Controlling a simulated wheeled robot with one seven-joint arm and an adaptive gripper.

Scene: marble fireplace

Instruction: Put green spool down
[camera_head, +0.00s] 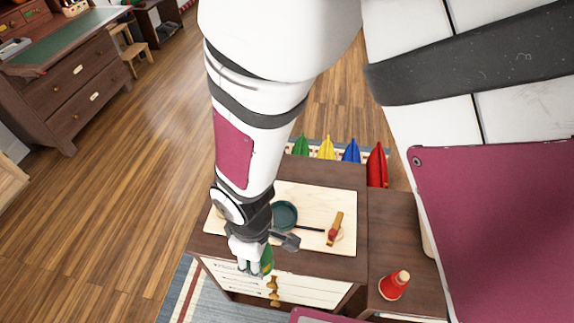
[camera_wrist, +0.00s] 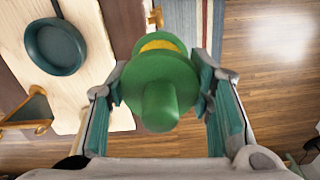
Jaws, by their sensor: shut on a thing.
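The green spool (camera_wrist: 160,90) is between the two fingers of my gripper (camera_wrist: 160,95) in the wrist view, with a yellow band showing behind its upper rim. My gripper (camera_head: 262,262) is shut on it, and the spool (camera_head: 267,262) shows in the head view beside the fingers. It is held at the front edge of the small dark wooden cabinet (camera_head: 350,270). I cannot tell its exact height above the cabinet.
A pale board (camera_head: 322,200) on the cabinet top bears a dark teal pan (camera_head: 285,214) and a wooden item with a red part (camera_head: 335,228). A red spool (camera_head: 394,285) stands on the lower surface at right. Several coloured pointed objects (camera_head: 327,147) stand behind. Wooden floor (camera_head: 130,200) lies open at left.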

